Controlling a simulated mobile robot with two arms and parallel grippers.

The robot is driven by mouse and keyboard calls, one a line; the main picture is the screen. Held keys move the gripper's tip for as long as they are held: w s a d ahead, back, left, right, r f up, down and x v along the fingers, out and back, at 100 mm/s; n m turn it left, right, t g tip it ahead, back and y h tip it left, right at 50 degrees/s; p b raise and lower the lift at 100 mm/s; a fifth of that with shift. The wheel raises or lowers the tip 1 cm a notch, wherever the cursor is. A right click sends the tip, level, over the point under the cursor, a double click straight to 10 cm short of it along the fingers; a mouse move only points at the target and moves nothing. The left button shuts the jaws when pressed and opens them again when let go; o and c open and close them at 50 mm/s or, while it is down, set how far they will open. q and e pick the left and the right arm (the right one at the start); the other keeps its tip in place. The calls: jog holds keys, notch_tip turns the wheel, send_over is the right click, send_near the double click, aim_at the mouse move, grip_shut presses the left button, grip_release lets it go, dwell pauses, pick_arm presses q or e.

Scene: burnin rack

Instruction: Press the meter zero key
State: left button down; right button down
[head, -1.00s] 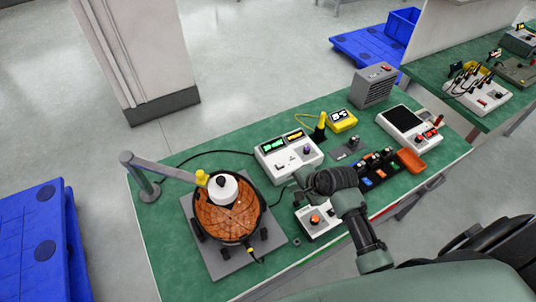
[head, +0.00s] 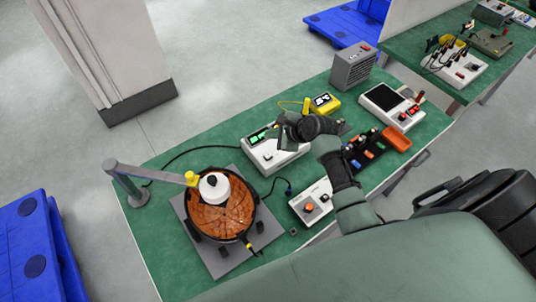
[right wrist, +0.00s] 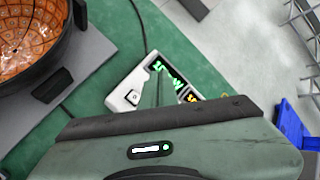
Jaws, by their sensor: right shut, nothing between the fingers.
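The meter (head: 286,161) is a white box with a lit green display, standing near the middle of the green bench. A small key (head: 268,157) shows on its front left face. In the right wrist view, the meter (right wrist: 120,82) has green and yellow readouts, and the pale key (right wrist: 132,97) sits at its near left corner. My right gripper (head: 281,132) is shut and empty, over the back right part of the meter. It hides part of the displays and the knob side. I cannot tell whether it touches the meter. My left gripper is out of view.
Left of the meter, a round orange-brown dish (head: 226,221) stands on a grey plate, with a post and arm (head: 150,174) over it. A white control box (head: 313,203) is in front.

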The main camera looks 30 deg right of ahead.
aim_at(270, 156)
notch_tip(270, 156, down, 7)
jog(key=b, duration=0.4)
jog(key=shift+r, duration=0.2)
jog(key=shift+f+b, duration=0.45)
jog(key=shift+f, duration=0.4)
jog(key=shift+f, duration=0.15)
dwell(1.0)
jog(key=shift+f, duration=0.25)
